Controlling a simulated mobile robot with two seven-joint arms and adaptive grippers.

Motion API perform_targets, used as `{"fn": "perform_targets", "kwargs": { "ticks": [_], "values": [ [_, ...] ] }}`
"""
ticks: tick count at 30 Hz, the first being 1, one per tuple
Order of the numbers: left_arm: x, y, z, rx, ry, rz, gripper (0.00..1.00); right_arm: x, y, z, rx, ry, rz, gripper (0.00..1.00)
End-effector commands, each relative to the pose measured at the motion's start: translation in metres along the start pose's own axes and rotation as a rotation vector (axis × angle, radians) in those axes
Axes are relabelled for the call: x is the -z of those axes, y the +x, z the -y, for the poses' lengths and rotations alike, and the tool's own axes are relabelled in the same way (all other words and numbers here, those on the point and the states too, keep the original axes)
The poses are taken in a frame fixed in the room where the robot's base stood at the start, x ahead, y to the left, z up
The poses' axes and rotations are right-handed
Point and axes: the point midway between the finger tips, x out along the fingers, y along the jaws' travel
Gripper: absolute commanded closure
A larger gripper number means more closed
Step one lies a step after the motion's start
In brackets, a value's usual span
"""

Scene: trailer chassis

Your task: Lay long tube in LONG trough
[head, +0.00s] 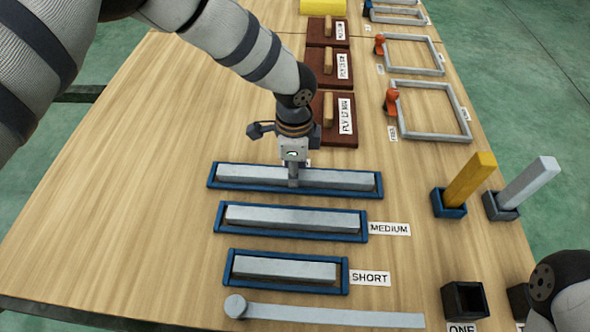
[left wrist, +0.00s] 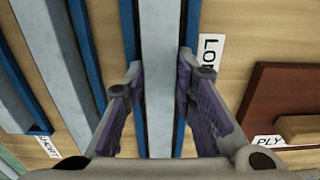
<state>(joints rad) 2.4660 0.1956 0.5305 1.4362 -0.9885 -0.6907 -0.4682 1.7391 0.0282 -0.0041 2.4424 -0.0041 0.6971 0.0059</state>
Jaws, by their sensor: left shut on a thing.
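The long tube (head: 240,174) is a light grey square bar. It lies along the blue LONG trough (head: 378,190), between its side walls, and looks level. My left gripper (head: 293,182) points down at the middle of the tube and is shut on it. In the left wrist view the fingers (left wrist: 157,75) stand on either side of the tube (left wrist: 157,110), with the blue trough wall (left wrist: 188,50) beside it. The LONG label (left wrist: 209,50) is partly hidden. My right gripper is out of view; only part of that arm shows at lower right.
The MEDIUM trough (head: 361,233) and SHORT trough (head: 342,284) each hold a grey tube. A grey bar with a round end (head: 330,315) lies in front. Brown PLY blocks (head: 335,133) stand behind; yellow (head: 470,180) and grey (head: 530,183) posts stand right. The left tabletop is clear.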

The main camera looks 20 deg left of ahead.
Motion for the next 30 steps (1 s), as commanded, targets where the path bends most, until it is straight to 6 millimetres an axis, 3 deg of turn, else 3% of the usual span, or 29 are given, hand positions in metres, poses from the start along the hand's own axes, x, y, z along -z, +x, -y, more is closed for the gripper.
{"fn": "perform_targets", "kwargs": {
  "ticks": [7, 8, 10, 20, 23, 30],
  "values": [
    [0.0, 0.0, 0.001, 0.004, 0.001, -0.001, 1.0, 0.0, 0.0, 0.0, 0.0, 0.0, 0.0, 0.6],
    [0.0, 0.001, 0.001, 0.003, 0.001, -0.001, 0.71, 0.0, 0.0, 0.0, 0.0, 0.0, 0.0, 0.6],
    [0.0, 0.0, 0.001, 0.003, 0.001, -0.001, 0.55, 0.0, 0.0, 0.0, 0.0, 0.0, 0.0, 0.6],
    [0.0, -0.004, 0.001, 0.003, 0.0, -0.002, 0.55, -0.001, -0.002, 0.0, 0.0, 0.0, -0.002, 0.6],
    [0.0, -0.023, 0.002, 0.009, 0.002, -0.002, 0.55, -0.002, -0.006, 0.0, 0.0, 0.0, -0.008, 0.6],
    [0.0, -0.09, 0.002, 0.009, 0.001, -0.003, 0.55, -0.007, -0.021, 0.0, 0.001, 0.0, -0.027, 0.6]
  ]
}}
